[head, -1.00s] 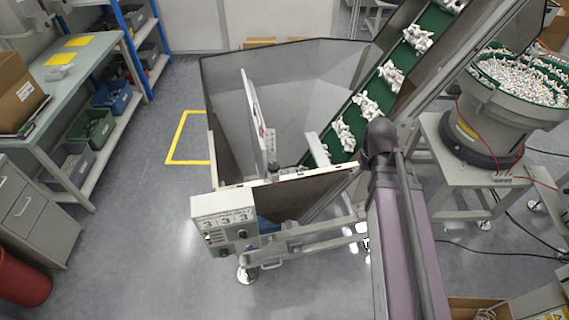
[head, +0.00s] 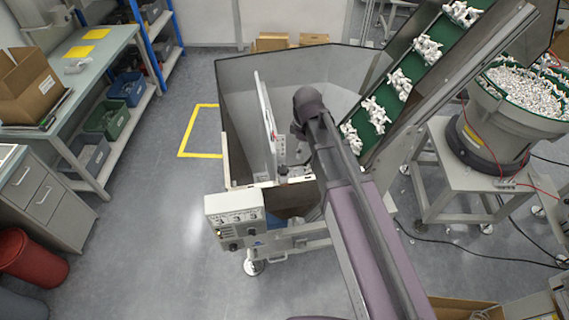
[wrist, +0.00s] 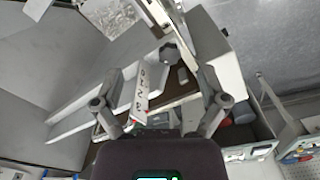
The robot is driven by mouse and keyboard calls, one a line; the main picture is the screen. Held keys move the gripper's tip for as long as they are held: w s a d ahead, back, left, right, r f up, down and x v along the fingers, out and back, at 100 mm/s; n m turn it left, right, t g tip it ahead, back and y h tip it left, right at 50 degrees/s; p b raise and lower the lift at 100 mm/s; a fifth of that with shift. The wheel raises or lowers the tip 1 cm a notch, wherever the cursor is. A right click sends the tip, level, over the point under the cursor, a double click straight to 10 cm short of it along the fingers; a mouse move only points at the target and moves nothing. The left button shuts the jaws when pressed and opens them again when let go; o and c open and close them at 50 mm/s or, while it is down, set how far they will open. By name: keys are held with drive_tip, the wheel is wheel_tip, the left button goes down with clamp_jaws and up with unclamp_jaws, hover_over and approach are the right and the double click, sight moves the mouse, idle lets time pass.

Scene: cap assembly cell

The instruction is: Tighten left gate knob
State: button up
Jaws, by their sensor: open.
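In the wrist view my gripper (wrist: 160,101) is open, its two grey fingers spread wide with nothing between the tips. A dark lobed knob (wrist: 169,53) shows beyond the fingers, slightly right of the middle and apart from them. A white scale strip with digits (wrist: 141,92) lies between the fingers in the picture. In the head view a dark knob (head: 283,171) shows by the lower end of the upright white gate plate (head: 263,108). I cannot tell whether it is the left gate knob. My gripper is hidden behind my arm in the head view.
The grey hopper (head: 236,92) surrounds the gate, with a green conveyor (head: 401,88) rising to the right. A control box (head: 236,218) is mounted at the hopper's front. A bowl feeder (head: 468,140) stands at the right. Open floor lies left of the hopper.

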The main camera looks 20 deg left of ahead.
sight(284, 169)
drive_tip(key=a+r+n+p, duration=0.1)
drive_tip(key=a+r+n, duration=0.1)
drive_tip(key=a, duration=0.4)
drive_tip(key=shift+s+n, duration=0.4)
drive_tip(key=shift+n, duration=0.4)
drive_tip(key=shift+a+f, duration=0.1)
drive_tip(key=shift+f, duration=0.1)
wheel_tip(284, 169, down, 14)
drive_tip(key=b, duration=1.3)
drive_tip(key=shift+r, duration=0.2)
drive_tip(key=shift+c, duration=0.2)
drive_tip(key=c, duration=1.1)
